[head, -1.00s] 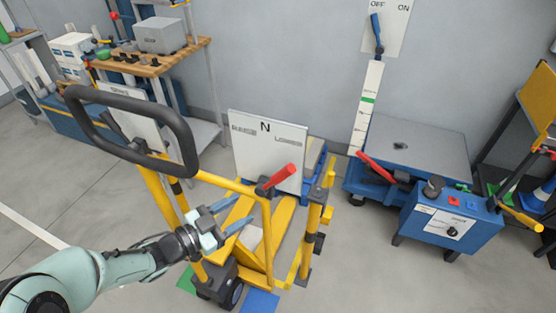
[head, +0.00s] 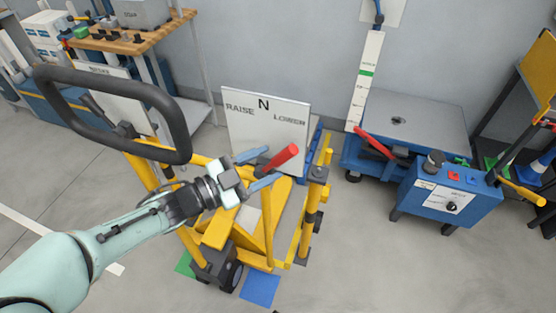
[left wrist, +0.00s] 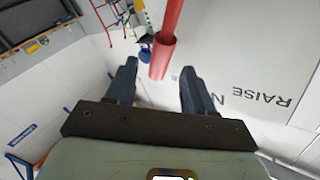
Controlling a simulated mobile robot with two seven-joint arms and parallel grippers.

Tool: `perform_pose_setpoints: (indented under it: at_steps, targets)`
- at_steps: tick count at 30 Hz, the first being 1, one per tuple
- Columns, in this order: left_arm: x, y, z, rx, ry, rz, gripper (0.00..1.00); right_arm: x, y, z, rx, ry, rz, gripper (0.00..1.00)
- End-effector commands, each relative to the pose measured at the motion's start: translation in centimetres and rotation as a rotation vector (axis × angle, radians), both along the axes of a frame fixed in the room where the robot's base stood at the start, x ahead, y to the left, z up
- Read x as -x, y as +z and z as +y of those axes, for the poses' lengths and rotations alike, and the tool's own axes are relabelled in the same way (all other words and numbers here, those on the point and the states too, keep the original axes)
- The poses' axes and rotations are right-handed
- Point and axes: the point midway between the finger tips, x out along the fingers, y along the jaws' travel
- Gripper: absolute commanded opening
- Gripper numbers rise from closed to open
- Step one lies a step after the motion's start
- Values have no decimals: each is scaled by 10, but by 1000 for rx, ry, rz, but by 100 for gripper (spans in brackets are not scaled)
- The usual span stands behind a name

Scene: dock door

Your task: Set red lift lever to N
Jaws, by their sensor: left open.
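The red lift lever (head: 281,158) is on the yellow pallet truck, in front of a white board (head: 265,128) marked RAISE, N and LOWER. In the head view its red grip slants up to the right, toward the LOWER side. My left gripper (head: 261,168) is open, just left of the grip, with its blue fingers reaching toward the lever's base. In the left wrist view the red lever (left wrist: 164,55) lies ahead, between the lines of the open fingers (left wrist: 158,82). I cannot tell whether they touch. My right gripper is out of view.
The truck's dark loop handle (head: 115,100) rises at left, above my left arm. A yellow post (head: 313,215) stands right of the lever. A blue lift table (head: 410,125) with its own red lever (head: 374,143) is farther right. Floor at front right is clear.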

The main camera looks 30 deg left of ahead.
Motion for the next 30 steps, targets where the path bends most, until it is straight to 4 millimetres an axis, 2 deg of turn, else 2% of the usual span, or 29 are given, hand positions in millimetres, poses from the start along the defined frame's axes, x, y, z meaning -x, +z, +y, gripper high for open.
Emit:
perform_pose_setpoints:
  at_steps: [3, 6, 18, 23, 30]
  targets:
    - [-17, -1, -8, -1, -2, 0, 53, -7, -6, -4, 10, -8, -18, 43]
    - [-26, -1, -13, 0, -1, 0, 53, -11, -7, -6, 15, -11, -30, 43]
    - [-32, 1, -16, 0, 1, 0, 53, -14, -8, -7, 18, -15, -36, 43]
    - [-32, 0, -15, 0, 1, 0, 1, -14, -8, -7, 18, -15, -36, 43]
    - [-32, 1, -15, 8, 0, -3, 0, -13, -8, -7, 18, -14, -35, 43]
